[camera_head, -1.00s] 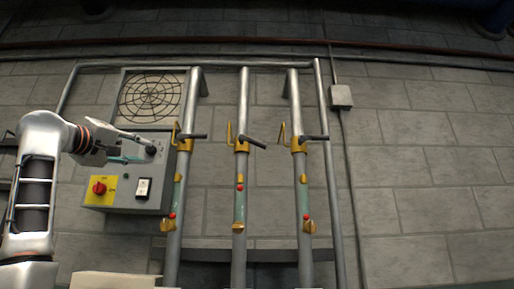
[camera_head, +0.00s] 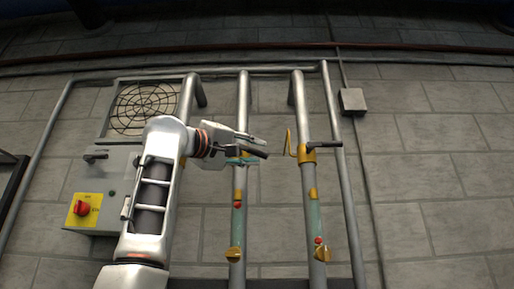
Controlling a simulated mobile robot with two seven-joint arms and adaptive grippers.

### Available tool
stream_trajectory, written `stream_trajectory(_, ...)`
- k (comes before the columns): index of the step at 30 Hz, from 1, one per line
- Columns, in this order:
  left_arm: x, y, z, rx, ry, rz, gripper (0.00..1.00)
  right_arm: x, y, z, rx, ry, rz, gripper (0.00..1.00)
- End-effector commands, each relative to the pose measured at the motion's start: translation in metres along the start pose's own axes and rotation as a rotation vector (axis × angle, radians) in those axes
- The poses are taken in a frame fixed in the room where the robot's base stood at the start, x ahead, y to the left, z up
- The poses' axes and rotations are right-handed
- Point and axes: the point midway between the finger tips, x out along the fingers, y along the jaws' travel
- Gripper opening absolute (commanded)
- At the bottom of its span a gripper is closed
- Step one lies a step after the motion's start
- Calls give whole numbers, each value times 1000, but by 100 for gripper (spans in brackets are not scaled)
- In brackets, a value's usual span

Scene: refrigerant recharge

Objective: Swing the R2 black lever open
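Three grey vertical pipes stand side by side, with yellow-collared valves. The black lever (camera_head: 258,154) on the middle pipe (camera_head: 243,105) points right and slightly down. No R2 label is readable, so I cannot confirm which lever bears that name. My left gripper (camera_head: 257,150) is at the middle valve, its fingers apart above and below the lever's base; contact cannot be told. The black lever (camera_head: 324,145) on the right pipe (camera_head: 300,105) points right, with a yellow hook (camera_head: 289,143) beside it. My arm hides the left pipe's valve. My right gripper is not in view.
A grey control box (camera_head: 120,165) with a red knob (camera_head: 82,208) is at the left, partly behind my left arm. A round fan grille (camera_head: 143,107) is above it. A small grey wall box (camera_head: 352,101) is at the right. Open wall lies further right.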

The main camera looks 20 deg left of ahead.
Motion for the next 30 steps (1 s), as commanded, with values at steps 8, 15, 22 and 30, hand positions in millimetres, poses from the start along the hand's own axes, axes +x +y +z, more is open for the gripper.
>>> stream_trajectory(8, 19, -1, -1, 1, 1, -2, 30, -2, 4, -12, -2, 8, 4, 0)
stream_trajectory(15, 19, -2, 0, 1, 1, -2, 24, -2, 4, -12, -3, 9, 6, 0)
stream_trajectory(22, 19, -2, 0, 0, 1, -2, 0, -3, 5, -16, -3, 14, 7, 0)
stream_trajectory(30, 18, -2, -1, 23, -17, -14, 0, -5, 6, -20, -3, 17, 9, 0)
